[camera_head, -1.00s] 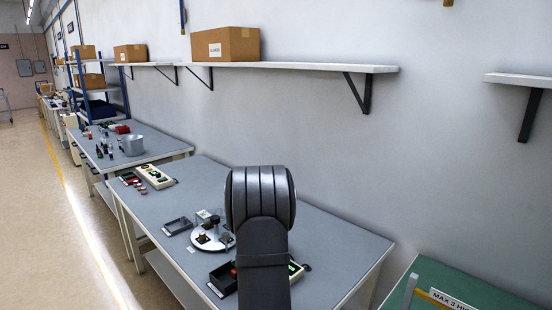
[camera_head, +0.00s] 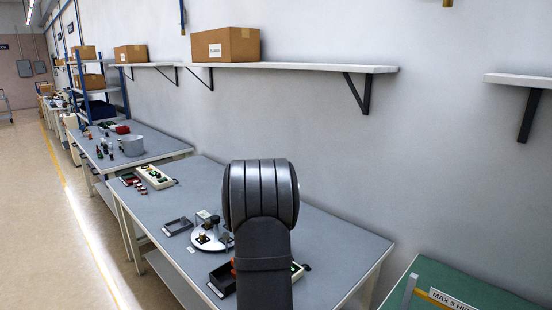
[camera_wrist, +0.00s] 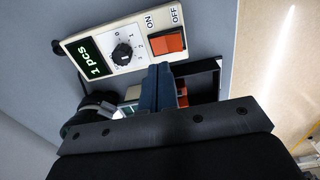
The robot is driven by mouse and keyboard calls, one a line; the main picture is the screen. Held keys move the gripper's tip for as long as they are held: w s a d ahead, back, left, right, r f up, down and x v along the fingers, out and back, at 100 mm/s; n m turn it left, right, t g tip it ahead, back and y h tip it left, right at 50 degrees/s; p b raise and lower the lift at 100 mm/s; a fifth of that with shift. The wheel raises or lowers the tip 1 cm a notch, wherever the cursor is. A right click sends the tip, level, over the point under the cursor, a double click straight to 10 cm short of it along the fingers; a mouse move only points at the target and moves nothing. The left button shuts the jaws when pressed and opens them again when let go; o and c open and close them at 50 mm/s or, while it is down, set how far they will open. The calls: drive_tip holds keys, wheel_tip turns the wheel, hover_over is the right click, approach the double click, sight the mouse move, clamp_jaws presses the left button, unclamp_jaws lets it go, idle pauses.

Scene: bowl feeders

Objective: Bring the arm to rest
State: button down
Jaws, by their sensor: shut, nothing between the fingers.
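My gripper (camera_wrist: 160,85) shows in the wrist view with its two dark fingers together and nothing between them. The fingertips are over the lower edge of a cream control box (camera_wrist: 125,50) that has a green "1 pcs" display, a knob and a red ON/OFF switch. In the head view my arm stands upright over the near workbench (camera_head: 325,230) and hides the gripper and part of this box.
A black tray (camera_wrist: 205,82) with red-orange parts lies beside the fingers. A round feeder plate (camera_head: 212,240) and a small dark tray (camera_head: 178,226) are left of my arm. Another control box (camera_head: 156,177) stands farther back. A shelf (camera_head: 330,68) runs along the wall.

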wheel_tip(320, 180, down, 6)
drive_tip(key=shift+f, duration=0.1)
wheel_tip(320, 180, up, 14)
drive_tip(key=shift+s+a, duration=0.4)
idle(0.4)
